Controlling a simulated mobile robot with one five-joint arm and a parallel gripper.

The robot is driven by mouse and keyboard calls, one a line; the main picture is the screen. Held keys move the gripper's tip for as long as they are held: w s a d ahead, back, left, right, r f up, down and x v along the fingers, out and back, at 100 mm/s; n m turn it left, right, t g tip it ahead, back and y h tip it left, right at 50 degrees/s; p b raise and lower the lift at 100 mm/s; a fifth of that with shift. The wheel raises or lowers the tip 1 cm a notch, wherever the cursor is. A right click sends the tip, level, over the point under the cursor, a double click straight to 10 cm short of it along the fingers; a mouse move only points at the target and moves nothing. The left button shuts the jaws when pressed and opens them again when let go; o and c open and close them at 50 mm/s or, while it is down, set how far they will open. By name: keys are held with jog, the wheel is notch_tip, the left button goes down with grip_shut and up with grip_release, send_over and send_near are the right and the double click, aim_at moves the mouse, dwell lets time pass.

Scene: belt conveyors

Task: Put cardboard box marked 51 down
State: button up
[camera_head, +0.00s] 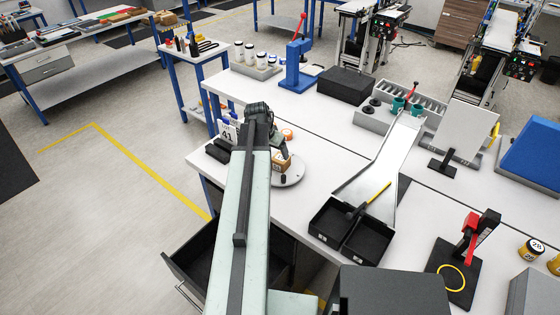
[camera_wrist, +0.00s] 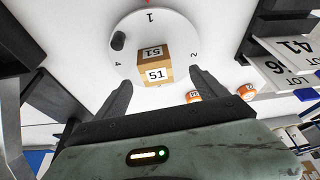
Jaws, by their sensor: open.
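The cardboard box marked 51 (camera_wrist: 153,66) stands on a round white plate (camera_wrist: 128,33) with numbers around its edge. In the head view the box (camera_head: 283,163) is partly hidden behind my arm, and the plate (camera_head: 292,174) shows to its right. My gripper (camera_wrist: 158,92) is open, one finger on each side of the box's near end in the wrist view. White gaps show between the fingers and the box, so it is not held. In the head view my gripper (camera_head: 262,122) is at the end of my arm, its fingers mostly hidden.
Number signs (camera_wrist: 285,60) and small orange-lidded jars (camera_wrist: 247,91) stand close to the right in the wrist view. A dark peg (camera_wrist: 118,41) stands on the plate. In the head view, black bins (camera_head: 332,222) and a metal chute (camera_head: 385,165) lie to the right.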

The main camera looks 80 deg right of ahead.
aim_at(281, 158)
jog(key=shift+s+d, duration=0.2)
jog(key=shift+s, duration=0.7)
jog(key=b+x, duration=0.7)
jog(key=x, duration=0.1)
jog(key=shift+w+b, duration=0.3)
jog(key=shift+w, duration=0.05)
jog(key=shift+r, duration=0.1)
jog(key=shift+c, duration=0.6)
jog(key=c, duration=1.6)
